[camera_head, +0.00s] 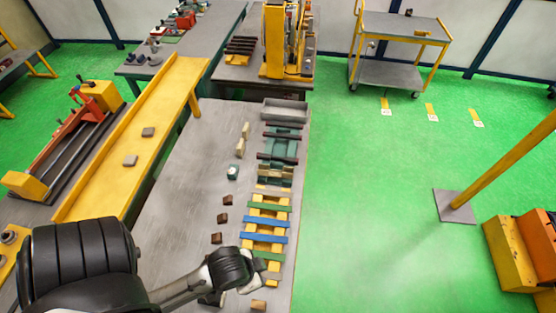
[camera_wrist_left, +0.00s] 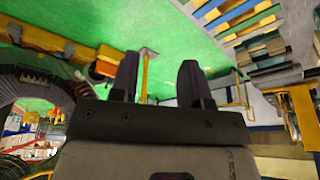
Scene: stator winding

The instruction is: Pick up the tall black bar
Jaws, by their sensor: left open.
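My left arm comes in from the bottom left of the head view, and its dark wrist (camera_head: 232,268) is over the near end of the grey table (camera_head: 185,210). In the left wrist view my left gripper (camera_wrist_left: 158,75) shows two dark fingers spread apart with nothing between them. In the head view two dark bars (camera_head: 282,135) lie across a teal fixture at the table's far right part, well away from the gripper. I cannot tell whether one of them is the tall black bar. My right gripper is in neither view.
A yellow rack with green and blue slats (camera_head: 264,237) lies along the table's right edge. Small brown blocks (camera_head: 222,218) and a teal-white part (camera_head: 233,172) lie left of it. A grey tray (camera_head: 285,110) is at the far end. The table's left half is clear.

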